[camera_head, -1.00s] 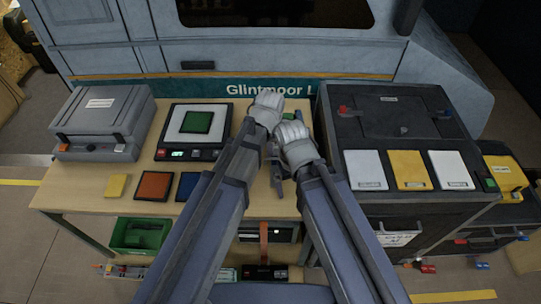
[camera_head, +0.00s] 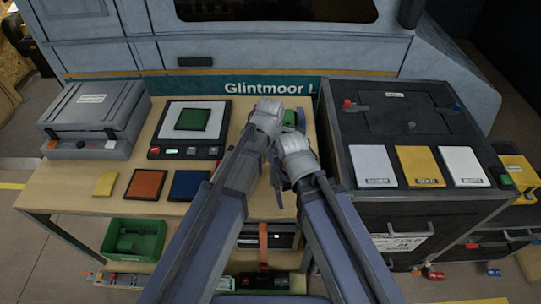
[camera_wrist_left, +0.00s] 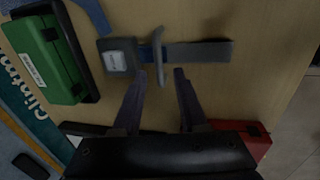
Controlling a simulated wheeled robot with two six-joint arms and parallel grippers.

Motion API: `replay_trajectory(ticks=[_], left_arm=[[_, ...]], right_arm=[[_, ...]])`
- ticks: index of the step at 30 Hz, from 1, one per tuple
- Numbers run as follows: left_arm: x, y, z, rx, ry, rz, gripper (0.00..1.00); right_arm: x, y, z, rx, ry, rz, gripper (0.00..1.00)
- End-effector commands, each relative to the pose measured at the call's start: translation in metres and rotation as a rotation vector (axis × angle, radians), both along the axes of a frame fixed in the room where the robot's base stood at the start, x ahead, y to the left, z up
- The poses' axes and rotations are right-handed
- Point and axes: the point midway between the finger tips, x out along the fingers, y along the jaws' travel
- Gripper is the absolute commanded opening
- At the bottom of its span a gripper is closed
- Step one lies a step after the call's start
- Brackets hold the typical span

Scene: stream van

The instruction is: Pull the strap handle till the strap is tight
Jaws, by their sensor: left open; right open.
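In the left wrist view a grey strap (camera_wrist_left: 205,52) lies on the wooden table, running from a square grey buckle (camera_wrist_left: 118,57) toward the table's front edge. A light grey strap handle (camera_wrist_left: 158,50) stands across it, just beside the buckle. My left gripper (camera_wrist_left: 160,76) is open, its two fingertips on either side of the handle's near end in the picture; nothing is visibly clamped. In the head view my left gripper (camera_head: 268,112) hides most of the strap.
A green case (camera_wrist_left: 48,58) lies behind the buckle. A scale (camera_head: 188,130) with a green pad and a grey case (camera_head: 95,117) stand at left. Coloured tiles (camera_head: 145,185) lie in front. A dark cabinet (camera_head: 405,120) with labelled plates is at right, close to my right arm.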

Motion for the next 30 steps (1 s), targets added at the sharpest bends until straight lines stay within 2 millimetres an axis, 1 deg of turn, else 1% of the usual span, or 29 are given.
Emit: replay_trajectory(ticks=[5, 8, 15, 17, 30], left_arm=[[0.0000, 0.0001, 0.0009, 0.000, 0.000, 0.000, 0.42], [-0.0001, 0.0002, 0.0009, 0.000, 0.000, 0.000, 0.32], [-0.0001, 0.0001, 0.0008, 0.000, 0.000, 0.000, 0.05], [-0.0001, 0.0001, 0.0008, 0.000, 0.000, 0.000, 0.00], [-0.0002, 0.0001, 0.0008, 0.000, 0.000, 0.000, 0.00]], right_arm=[[0.0001, 0.0000, 0.0009, 0.000, 0.000, 0.000, 1.00], [0.0000, 0.0000, 0.0009, 0.000, 0.000, 0.000, 1.00], [0.0000, 0.0000, 0.0008, 0.000, 0.000, 0.000, 1.00], [0.0000, 0.0000, 0.0008, 0.000, 0.000, 0.000, 1.00], [0.0001, 0.0000, 0.0008, 0.000, 0.000, 0.000, 1.00]])
